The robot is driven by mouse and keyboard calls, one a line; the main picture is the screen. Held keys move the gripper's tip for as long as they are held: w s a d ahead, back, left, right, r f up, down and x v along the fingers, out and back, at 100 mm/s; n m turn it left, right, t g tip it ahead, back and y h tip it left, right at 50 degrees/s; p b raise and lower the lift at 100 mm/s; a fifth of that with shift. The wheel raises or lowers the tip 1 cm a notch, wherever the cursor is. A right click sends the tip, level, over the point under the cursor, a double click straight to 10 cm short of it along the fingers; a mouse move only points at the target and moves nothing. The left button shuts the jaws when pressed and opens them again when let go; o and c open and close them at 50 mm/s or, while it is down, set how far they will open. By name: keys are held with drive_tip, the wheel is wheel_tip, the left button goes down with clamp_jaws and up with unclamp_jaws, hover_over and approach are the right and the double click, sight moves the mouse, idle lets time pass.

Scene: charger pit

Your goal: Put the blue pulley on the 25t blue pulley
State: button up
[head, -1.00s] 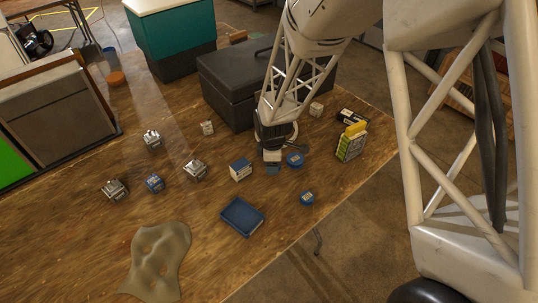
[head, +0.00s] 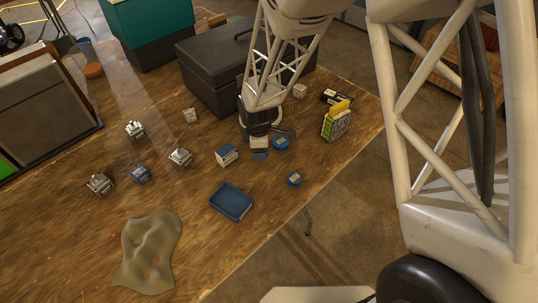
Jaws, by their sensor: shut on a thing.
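My gripper (head: 259,145) points down over the table near its right edge, in front of the black box. A small flat blue piece (head: 260,157), seemingly the blue pulley, shows at its fingertips. The gripper is shut on it; the fingers hide part of it, and whether it touches the table is unclear. A round blue pulley with a label (head: 281,143) lies just right of the gripper. A smaller round blue pulley (head: 294,179) lies nearer the table's front right edge. Their labels are too small to read, so I cannot tell which is the 25t one.
A blue tray (head: 231,202), a blue-and-white box (head: 227,155) and a green-yellow carton (head: 336,123) stand nearby. Several metal parts (head: 180,157) and another blue part (head: 141,174) lie left. A black box (head: 205,75) stands behind. Bare wood lies around the tray.

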drive_tip(key=s+d+r+m, duration=0.1)
drive_tip(key=s+d+m, duration=0.6)
drive_tip(key=s, duration=0.4)
drive_tip(key=s+d+r+m, duration=0.1)
drive_tip(key=s+d+m, duration=0.7)
drive_tip(key=s, duration=0.3)
drive_tip(key=shift+s+r+m, duration=0.35)
drive_tip(key=shift+m, duration=0.55)
drive_tip(key=shift+w+a, duration=0.1)
hover_over(294, 176)
drive_tip(key=shift+f, duration=0.75)
drive_tip(key=shift+f, duration=1.75)
drive_tip(key=shift+f, duration=0.15)
drive_tip(key=o, duration=1)
drive_tip(key=shift+c, duration=0.2)
